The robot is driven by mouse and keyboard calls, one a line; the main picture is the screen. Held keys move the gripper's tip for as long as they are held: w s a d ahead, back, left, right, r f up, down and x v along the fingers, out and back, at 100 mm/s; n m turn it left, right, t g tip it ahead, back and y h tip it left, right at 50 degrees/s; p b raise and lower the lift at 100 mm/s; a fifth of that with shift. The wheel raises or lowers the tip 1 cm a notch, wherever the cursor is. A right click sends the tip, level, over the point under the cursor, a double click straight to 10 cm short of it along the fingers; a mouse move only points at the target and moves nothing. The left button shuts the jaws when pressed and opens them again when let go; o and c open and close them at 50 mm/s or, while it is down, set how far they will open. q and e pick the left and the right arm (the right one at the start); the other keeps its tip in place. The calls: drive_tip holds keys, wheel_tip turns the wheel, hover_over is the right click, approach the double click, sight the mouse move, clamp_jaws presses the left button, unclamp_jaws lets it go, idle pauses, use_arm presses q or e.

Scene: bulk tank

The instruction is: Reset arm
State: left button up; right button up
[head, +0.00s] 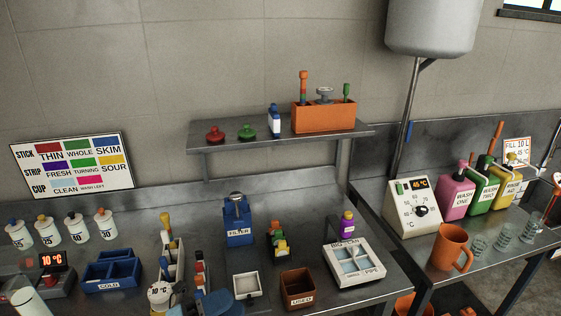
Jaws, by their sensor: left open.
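My left gripper (203,304) shows at the bottom edge of the head view, low over the front of the steel bench (345,299). Only blue parts of it show; the rest is cut off by the frame. It is open, and I see nothing held in it. My right gripper is not in view.
A wall shelf (225,132) holds an orange caddy (323,118). An orange mug (450,248) stands right.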

use_arm(q)
drive_tip(key=s+a+f+n+t+y+p, duration=0.1)
drive_tip(key=a+f+n+t+y, duration=0.25)
drive_tip(key=f+n+y, duration=0.45)
drive_tip(key=s+a+f+n+t+y+p, duration=0.1)
drive_tip(key=a+f+n+t+y, duration=0.3)
drive_tip(key=n, duration=0.9)
drive_tip(key=s+a+f+n+g+y+p, duration=0.1)
drive_tip(key=s+a+f+n+g+y, duration=0.1)
drive_tip(key=s+f+n+g+y, duration=0.3)
drive_tip(key=s+f+n, duration=0.3)
drive_tip(key=s+f, duration=0.2)
drive_tip(key=f, duration=0.1)
drive_tip(key=shift+s+a+f+g, duration=0.3)
drive_tip(key=shift+s+g, duration=0.05)
drive_tip(key=shift+s, duration=0.05)
